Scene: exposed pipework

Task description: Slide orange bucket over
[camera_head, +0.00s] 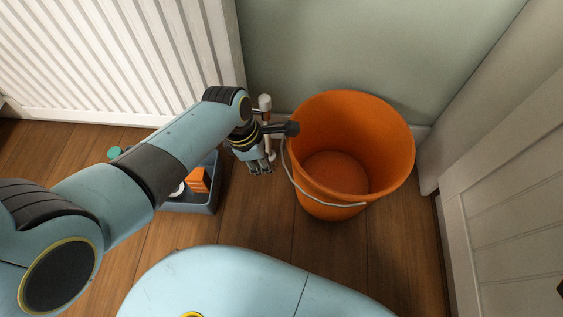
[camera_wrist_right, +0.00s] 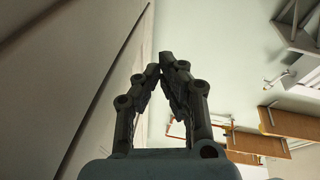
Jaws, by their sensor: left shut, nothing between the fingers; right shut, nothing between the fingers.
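The orange bucket (camera_head: 345,165) stands upright and empty on the wooden floor in the head view, near the wall. Its wire handle (camera_head: 330,203) hangs down over the near side. My left gripper (camera_head: 262,170) is shut and empty, pointing down just left of the bucket's rim. A dark part of my left wrist reaches close to the rim; I cannot tell whether it touches. My right gripper (camera_wrist_right: 161,65) is shut and empty in the right wrist view, away from the bucket, which does not show there.
A white radiator (camera_head: 120,55) stands behind left. A grey tray (camera_head: 212,193) with an orange item (camera_head: 198,180) lies partly under my left arm. A pale panelled door (camera_head: 510,190) is at right. Floor shows between bucket and door. A valve (camera_head: 265,103) stands behind my left wrist.

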